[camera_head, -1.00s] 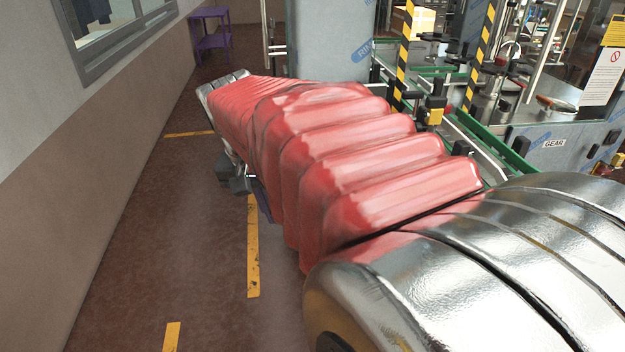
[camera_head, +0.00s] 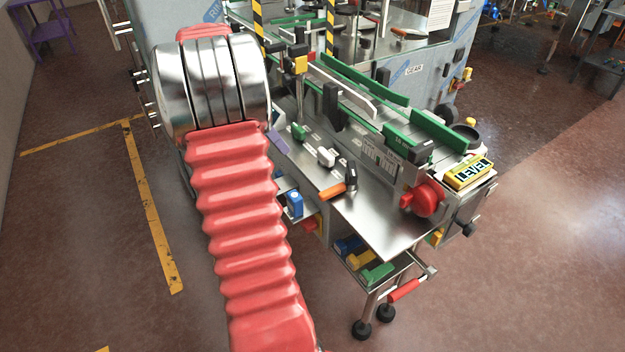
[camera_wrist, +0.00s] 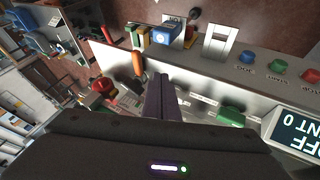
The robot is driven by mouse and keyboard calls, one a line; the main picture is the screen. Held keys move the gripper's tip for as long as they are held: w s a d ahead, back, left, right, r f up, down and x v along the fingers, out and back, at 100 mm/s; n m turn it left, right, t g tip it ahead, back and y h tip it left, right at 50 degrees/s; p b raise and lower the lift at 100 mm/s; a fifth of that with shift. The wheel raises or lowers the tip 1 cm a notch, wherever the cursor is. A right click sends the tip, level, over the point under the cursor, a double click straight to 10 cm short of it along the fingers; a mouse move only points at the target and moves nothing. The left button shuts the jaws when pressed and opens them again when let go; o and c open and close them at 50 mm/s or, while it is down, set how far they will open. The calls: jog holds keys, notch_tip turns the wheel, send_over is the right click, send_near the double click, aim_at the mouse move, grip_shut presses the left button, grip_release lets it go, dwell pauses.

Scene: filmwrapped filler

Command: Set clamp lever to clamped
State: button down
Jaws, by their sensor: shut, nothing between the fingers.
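A lever with an orange handle (camera_head: 332,190) and a black pivot end lies on the steel deck of the machine; it may be the clamp lever, but the deck labels are too small to read. An orange handle (camera_wrist: 138,66) also shows in the wrist view, just left of my fingertips. My gripper (camera_wrist: 160,78) is shut and empty, its dark purple fingers pointing at the deck edge. I cannot tell whether it touches the deck. In the head view my red-sleeved arm mostly hides the gripper.
A white-tipped lever (camera_head: 326,156) and a red knob (camera_head: 424,200) stand close by. A green part (camera_wrist: 231,117), a display (camera_wrist: 297,135) and coloured buttons (camera_wrist: 280,66) lie right of the fingers. A red-gripped crank (camera_head: 404,290) sticks out below. Floor in front is clear.

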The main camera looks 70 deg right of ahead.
aim_at(332, 192)
jog(key=shift+s+d+f+m, duration=0.15)
jog(key=shift+s+d+m, duration=0.15)
jog(key=shift+s+d, duration=0.15)
jog(key=shift+a, duration=0.1)
jog(key=x, duration=1)
jog(key=shift+s+a, duration=1.35)
jog(key=shift+s, duration=0.2)
jog(key=shift+s, duration=0.1)
